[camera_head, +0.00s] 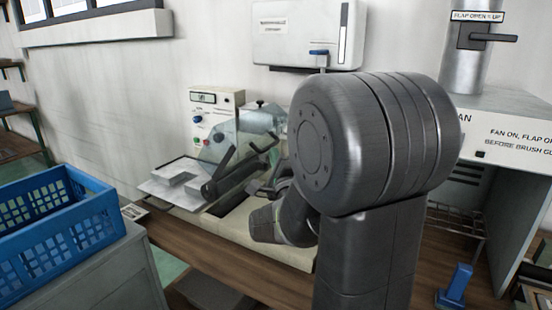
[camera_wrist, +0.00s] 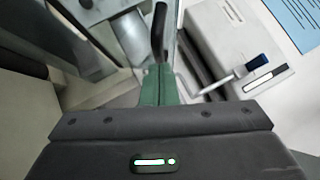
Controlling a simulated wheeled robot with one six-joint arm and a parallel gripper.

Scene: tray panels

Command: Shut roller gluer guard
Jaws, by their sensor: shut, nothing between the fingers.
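The roller gluer (camera_head: 235,219) stands on the bench, a pale machine with a dark roller (camera_head: 222,184) and a control panel with buttons at its back. Its clear guard (camera_head: 219,143) stands tilted up above the roller, with dark bars beside it. My gripper (camera_head: 254,187) is at the machine's right side, partly hidden by my own arm. In the wrist view my gripper's green fingers (camera_wrist: 156,72) are together and empty. A black bar (camera_wrist: 159,30) lies just ahead of their tips; I cannot tell whether they touch.
A blue crate (camera_head: 60,240) stands at the left. A white wall box (camera_head: 305,30) hangs behind the machine. A fan cabinet (camera_head: 510,130) is at the right, with a blue-handled tool (camera_head: 456,283) in front. My arm covers much of the bench's middle.

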